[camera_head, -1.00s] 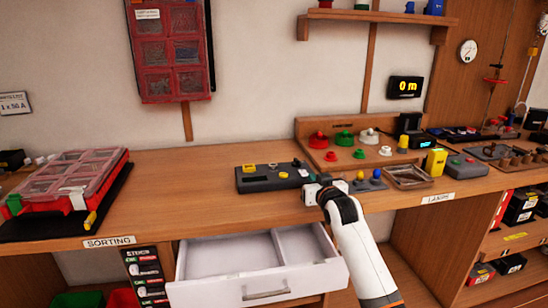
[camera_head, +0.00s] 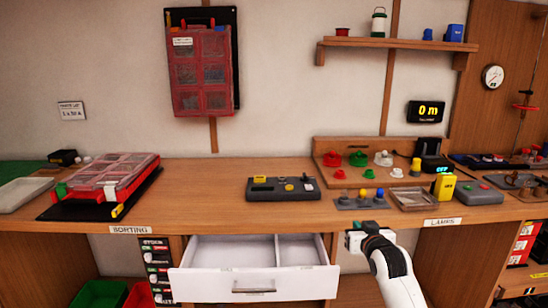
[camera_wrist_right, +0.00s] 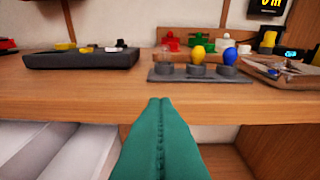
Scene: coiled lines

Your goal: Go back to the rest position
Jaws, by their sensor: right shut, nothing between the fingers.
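My right gripper (camera_head: 356,238) is in front of the workbench's front edge, to the right of the open drawer (camera_head: 254,284). In the right wrist view its green fingers (camera_wrist_right: 161,140) are shut together with nothing between them. The bench top (camera_head: 215,187) lies beyond and above the fingertips, and they look apart from it. My left gripper is not in view.
The open white drawer juts out left of my right arm. On the bench stand a dark box with yellow buttons (camera_head: 284,188), a grey lamp holder (camera_head: 361,200), a tray (camera_head: 413,199) and a red-lidded sorting case (camera_head: 105,180). The bench middle-left is clear.

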